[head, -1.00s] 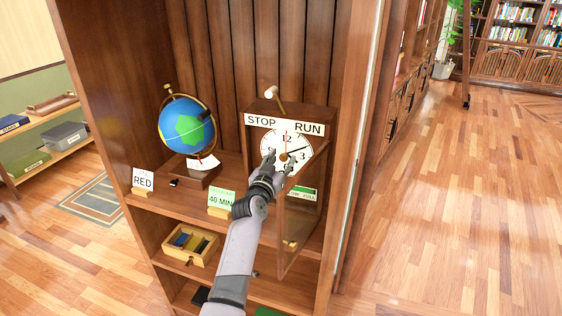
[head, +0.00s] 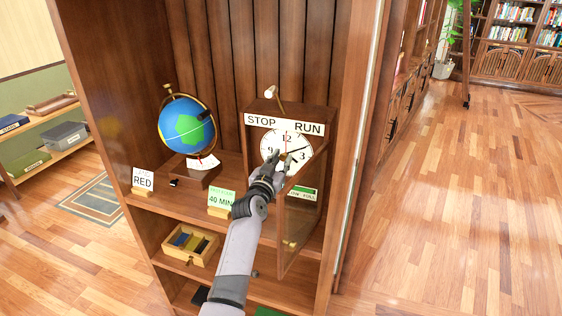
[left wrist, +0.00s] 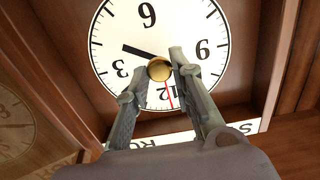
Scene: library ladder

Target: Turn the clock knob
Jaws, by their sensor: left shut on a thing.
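The clock (head: 308,111) stands on the bookcase shelf in the head view, its white dial (head: 270,139) facing me. In the left wrist view the dial (left wrist: 115,30) appears upside down, with a round brass clock knob (left wrist: 160,69) at its centre. My left gripper (head: 281,158) is at the dial's centre, partly covering it. In the left wrist view its fingers (left wrist: 159,73) sit on both sides of the knob, shut on it. Black hands and a thin red hand show on the dial. My right gripper is not in view.
The clock's glass door (head: 300,225) hangs open at the front right. A STOP/RUN sign (head: 285,124) and a lever (head: 273,97) are above the dial. A globe (head: 187,126), a RED card (head: 143,179) and a 40 MIN card (head: 220,201) stand to the left.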

